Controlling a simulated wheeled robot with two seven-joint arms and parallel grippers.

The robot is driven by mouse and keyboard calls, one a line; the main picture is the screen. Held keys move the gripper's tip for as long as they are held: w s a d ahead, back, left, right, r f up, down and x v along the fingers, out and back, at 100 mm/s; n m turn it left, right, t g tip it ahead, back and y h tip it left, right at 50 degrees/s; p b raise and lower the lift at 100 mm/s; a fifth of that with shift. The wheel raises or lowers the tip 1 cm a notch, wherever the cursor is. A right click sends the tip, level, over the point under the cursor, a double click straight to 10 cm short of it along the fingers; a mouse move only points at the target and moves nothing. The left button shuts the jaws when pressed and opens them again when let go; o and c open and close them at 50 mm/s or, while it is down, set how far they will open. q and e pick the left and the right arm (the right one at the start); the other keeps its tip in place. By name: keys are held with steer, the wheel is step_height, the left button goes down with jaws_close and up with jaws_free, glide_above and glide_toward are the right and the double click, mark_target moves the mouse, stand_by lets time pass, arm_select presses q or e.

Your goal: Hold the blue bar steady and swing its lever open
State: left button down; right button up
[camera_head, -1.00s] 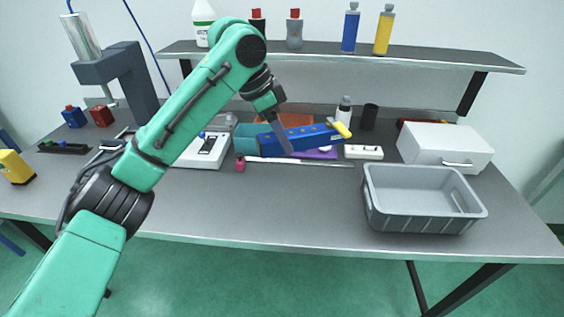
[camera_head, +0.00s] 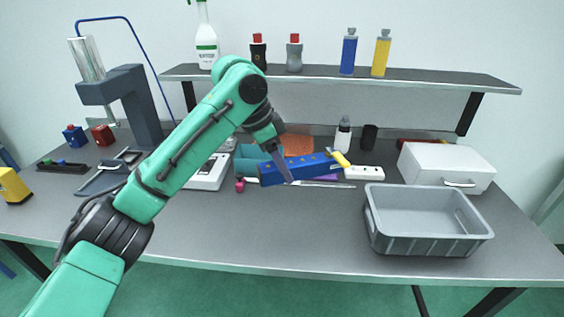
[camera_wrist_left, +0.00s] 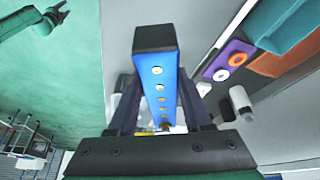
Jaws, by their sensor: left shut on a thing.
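The blue bar (camera_head: 312,165) is held above the table in the head view, slightly tilted, its right end higher. Its yellow lever (camera_head: 341,158) sits at that right end. My left gripper (camera_head: 282,166) is shut on the bar towards its left end; one finger shows across its near side. In the left wrist view the bar (camera_wrist_left: 158,82) lies between the fingers, a black end block at the top and a row of brass dots along its face. The lever is not clear there. A green arm with a small gripper (camera_wrist_left: 62,11), my right one, shows far off at top left, too small to read.
A grey bin (camera_head: 428,222) and a white drawer box (camera_head: 446,168) stand at the right. A shelf (camera_head: 340,79) with bottles runs above. The front middle of the table is clear.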

arm_select(q)
steer(key=b, duration=0.3)
glide_above(287, 228)
steer(key=a, duration=0.1)
steer(key=shift+f, duration=4.5)
steer(key=shift+s+a+f+b, duration=0.1)
steer(key=shift+f+b, duration=0.5)
steer(key=shift+f, duration=1.45)
steer(key=shift+s+a+f+b, duration=0.1)
steer(key=shift+f+b, duration=0.5)
steer(key=shift+f, duration=1.45)
steer(key=shift+p, duration=0.7)
